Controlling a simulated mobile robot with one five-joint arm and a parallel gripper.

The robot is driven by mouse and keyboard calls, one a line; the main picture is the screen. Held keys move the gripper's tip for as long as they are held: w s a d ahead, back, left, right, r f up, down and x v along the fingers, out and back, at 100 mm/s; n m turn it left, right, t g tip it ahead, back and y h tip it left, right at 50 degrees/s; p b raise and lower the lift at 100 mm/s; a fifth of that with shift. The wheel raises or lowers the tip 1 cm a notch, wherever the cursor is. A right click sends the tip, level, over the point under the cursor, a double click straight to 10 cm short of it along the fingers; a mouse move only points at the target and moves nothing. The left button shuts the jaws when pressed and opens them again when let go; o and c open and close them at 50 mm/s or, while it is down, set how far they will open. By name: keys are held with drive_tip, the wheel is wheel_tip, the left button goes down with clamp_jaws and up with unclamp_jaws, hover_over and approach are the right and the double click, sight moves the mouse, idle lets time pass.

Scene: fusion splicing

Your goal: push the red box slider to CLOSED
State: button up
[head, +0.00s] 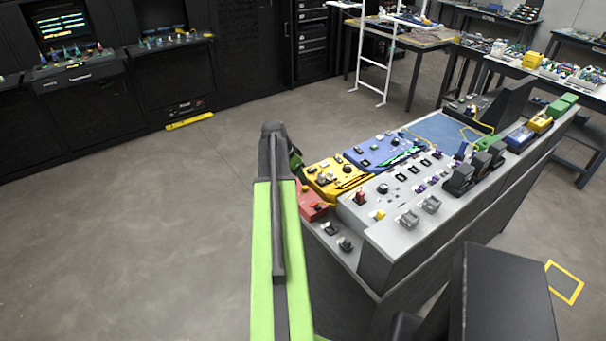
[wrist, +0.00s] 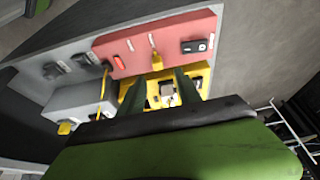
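The red box (head: 313,211) sits at the near left end of the grey console in the head view, partly hidden by my green arm. In the wrist view the red box (wrist: 172,45) shows its top face, with a bright red piece (wrist: 119,62) near one edge and a black switch (wrist: 195,46) near the other. I cannot tell which part is the slider, or read its setting. My gripper (wrist: 160,84) has its two dark green fingers apart with nothing between them. The fingertips appear over the yellow box (wrist: 162,92), beside the red box; contact cannot be told.
Open floor (head: 150,220) lies left of the console.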

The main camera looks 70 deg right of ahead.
drive_tip(key=p+v, duration=0.8)
drive_tip(key=v, duration=0.3)
drive_tip(key=w+a+f+n+t+b, duration=0.2)
drive_tip(key=w+a+n, duration=0.3)
drive_tip(key=w+a, duration=1.4)
drive_tip(key=w+a+f+n, duration=0.2)
drive_tip(key=w+a+n, duration=0.1)
drive_tip(key=w+a, duration=0.65)
drive_tip(key=w+a+f+n+t+y+b, duration=0.15)
drive_tip(key=a+n, duration=0.45)
drive_tip(key=a, duration=1.6)
drive_tip(key=s+a+n+g+y, duration=0.1)
drive_tip(key=s+a+n, duration=0.4)
drive_tip(key=a+n, duration=0.5)
drive_tip(key=a+y, duration=0.1)
drive_tip(key=a, duration=0.1)
drive_tip(key=shift+s+a+f+n, duration=0.3)
drive_tip(key=shift+s+f, duration=0.05)
drive_tip(key=shift+s, duration=0.05)
